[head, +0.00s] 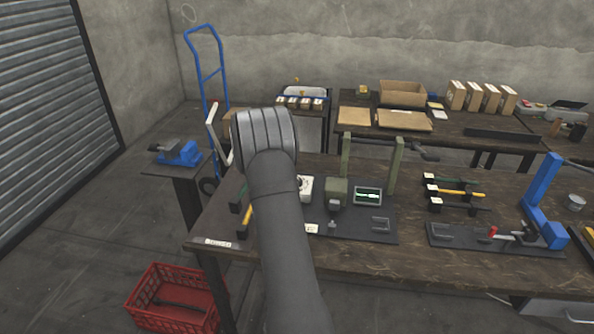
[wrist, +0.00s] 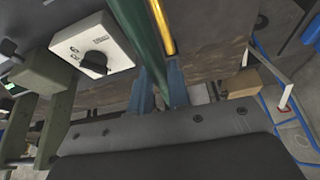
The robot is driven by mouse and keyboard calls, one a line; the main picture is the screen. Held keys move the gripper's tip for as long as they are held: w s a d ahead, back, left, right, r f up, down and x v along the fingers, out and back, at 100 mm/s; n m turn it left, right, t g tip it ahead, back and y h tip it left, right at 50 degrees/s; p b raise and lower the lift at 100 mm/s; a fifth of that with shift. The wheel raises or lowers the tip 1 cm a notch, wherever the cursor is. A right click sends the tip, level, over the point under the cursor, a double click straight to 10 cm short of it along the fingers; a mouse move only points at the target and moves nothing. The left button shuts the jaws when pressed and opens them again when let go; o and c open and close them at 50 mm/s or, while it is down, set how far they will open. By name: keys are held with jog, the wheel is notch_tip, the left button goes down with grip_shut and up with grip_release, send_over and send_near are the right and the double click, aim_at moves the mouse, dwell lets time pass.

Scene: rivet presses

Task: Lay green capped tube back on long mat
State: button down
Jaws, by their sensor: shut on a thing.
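My gripper (wrist: 160,88) shows in the wrist view with its two blue fingers shut on a dark green tube (wrist: 141,36). The tube runs from the top edge down between the fingers; its far end is out of that view. A yellow bar (wrist: 161,28) lies close to the tube's right. In the head view my arm hides the gripper and most of what is around it. Dark green (head: 236,206) and yellow (head: 247,219) pieces show just left of my arm. I cannot tell which dark surface is the long mat; a dark strip (head: 500,136) lies on the back table.
A green-posted press (head: 337,192) stands on a dark mat (head: 377,236) right of my arm, beside a white switch box (wrist: 94,43). A blue press (head: 548,205) and several coloured bars (head: 458,193) are farther right. The bench's front strip (head: 370,262) is clear.

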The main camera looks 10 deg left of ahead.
jog(key=a+f, duration=0.1)
jog(key=a, duration=1.1)
jog(key=shift+s+a+f+n, duration=0.2)
jog(key=shift+a+f+n, duration=0.15)
jog(key=shift+n, duration=0.05)
jog(key=shift+f, duration=3.85)
jog(key=shift+f, duration=0.7)
jog(key=c, duration=1.3)
grip_release()
jog(key=v, duration=1.7)
jog(key=shift+s+d+r, duration=0.1)
jog(key=shift+d+r, duration=0.2)
jog(key=shift+d, duration=0.05)
jog(key=shift+f, duration=0.1)
